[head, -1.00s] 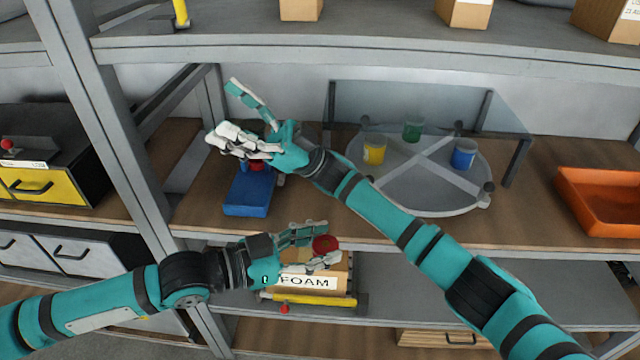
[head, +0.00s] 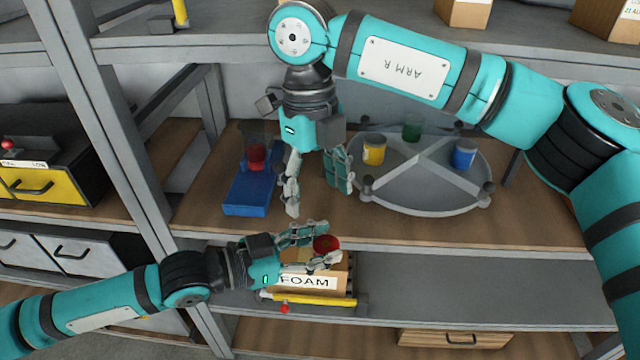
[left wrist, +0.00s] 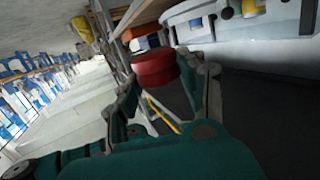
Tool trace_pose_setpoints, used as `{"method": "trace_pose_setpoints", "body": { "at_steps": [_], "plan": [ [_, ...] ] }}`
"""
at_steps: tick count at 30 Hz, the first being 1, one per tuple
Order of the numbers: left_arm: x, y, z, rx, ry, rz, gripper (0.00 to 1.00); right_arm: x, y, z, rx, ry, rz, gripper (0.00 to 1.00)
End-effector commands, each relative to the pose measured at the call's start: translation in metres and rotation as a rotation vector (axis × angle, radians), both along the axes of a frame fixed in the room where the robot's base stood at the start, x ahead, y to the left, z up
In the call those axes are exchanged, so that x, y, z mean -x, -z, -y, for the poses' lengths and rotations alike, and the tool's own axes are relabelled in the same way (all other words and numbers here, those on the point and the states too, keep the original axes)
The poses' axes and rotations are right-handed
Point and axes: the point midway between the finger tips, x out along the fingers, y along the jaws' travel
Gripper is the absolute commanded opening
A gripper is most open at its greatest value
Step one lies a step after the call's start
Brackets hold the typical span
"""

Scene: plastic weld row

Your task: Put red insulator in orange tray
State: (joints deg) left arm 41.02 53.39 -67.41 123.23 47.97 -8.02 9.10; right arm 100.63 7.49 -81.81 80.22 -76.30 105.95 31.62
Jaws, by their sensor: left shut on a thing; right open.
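The red insulator (head: 326,243), a short red cylinder, is held between the fingers of my left gripper (head: 318,246), in front of the shelf edge and above the FOAM box. In the left wrist view the red insulator (left wrist: 155,70) sits at the fingertips, clear of any surface. My right gripper (head: 320,203) is open and empty, pointing down over the shelf between the blue stand and the round grey tray. The orange tray is hidden in the head view now, behind my right arm. An orange patch (left wrist: 140,32) in the left wrist view may be it.
A blue stand (head: 245,196) with a red part (head: 257,155) stands on the left of the shelf. The round grey tray (head: 425,200) holds yellow, green and blue cups. The FOAM box (head: 308,281) is on the lower shelf. A frame post (head: 130,170) stands at left.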

Motion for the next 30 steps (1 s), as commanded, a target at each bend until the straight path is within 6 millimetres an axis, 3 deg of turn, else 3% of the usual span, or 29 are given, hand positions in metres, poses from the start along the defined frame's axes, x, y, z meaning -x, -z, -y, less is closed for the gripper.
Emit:
{"method": "trace_pose_setpoints", "body": {
  "at_steps": [5,21,30],
  "plan": [
    [0.000,0.000,0.000,0.001,0.000,0.000,0.09,-0.001,0.010,0.008,0.029,0.014,0.015,0.71],
    [0.000,0.000,0.000,0.001,0.000,0.000,0.09,0.008,0.102,0.015,0.025,0.013,0.011,0.71],
    [0.000,0.000,0.000,0.001,0.000,0.000,0.09,0.009,0.117,0.016,0.024,0.012,0.012,0.71]
  ]
}}
